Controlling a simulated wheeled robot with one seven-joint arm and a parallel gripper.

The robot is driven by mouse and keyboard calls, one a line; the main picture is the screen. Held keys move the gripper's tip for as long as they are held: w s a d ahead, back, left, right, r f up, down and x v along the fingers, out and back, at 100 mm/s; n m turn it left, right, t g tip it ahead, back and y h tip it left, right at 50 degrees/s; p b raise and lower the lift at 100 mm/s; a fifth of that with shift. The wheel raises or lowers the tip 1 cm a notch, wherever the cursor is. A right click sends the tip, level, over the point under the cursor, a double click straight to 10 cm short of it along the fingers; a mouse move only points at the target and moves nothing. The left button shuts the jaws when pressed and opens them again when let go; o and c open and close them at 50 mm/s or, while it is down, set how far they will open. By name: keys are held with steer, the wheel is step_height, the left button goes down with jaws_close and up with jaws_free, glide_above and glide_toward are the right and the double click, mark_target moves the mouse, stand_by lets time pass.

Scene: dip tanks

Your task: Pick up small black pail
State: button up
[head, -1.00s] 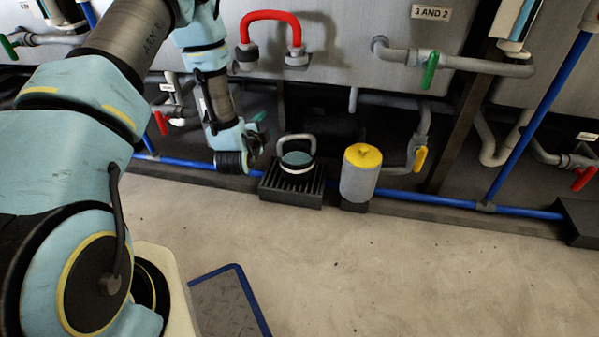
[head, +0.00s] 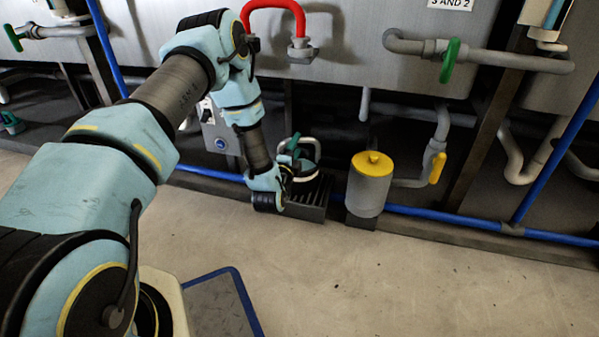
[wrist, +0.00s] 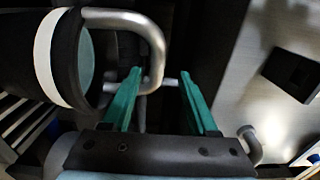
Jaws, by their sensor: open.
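The small black pail (head: 306,180) has a white band and a grey loop handle. It stands on a black slatted stand (head: 316,207) by the wall of tanks, partly hidden behind my wrist in the head view. In the wrist view the pail (wrist: 62,55) fills the upper left, its handle reaching right. My gripper (wrist: 160,75) is open, with two green fingers. The handle's outer bar shows between the fingertips in the wrist view; I cannot tell whether it touches either finger. In the head view a green finger shows at the handle.
A grey canister with a yellow lid (head: 371,185) stands just right of the stand. A blue pipe (head: 440,215) runs low along the tanks. A red hose loop (head: 273,10) and a green-handled valve (head: 450,60) are above. The floor in front is clear.

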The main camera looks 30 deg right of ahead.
steer(key=b+x, duration=0.2)
steer(key=x, duration=0.1)
steer(key=shift+w+d+f, duration=0.15)
steer(key=shift+w+f, duration=0.15)
steer(key=shift+f, duration=0.1)
steer(key=shift+w+d+r+b, duration=0.2)
steer(key=shift+w+d+b, duration=0.1)
steer(key=shift+w+d, duration=0.1)
steer(key=shift+c, duration=0.4)
jaws_close()
stand_by(0.3)
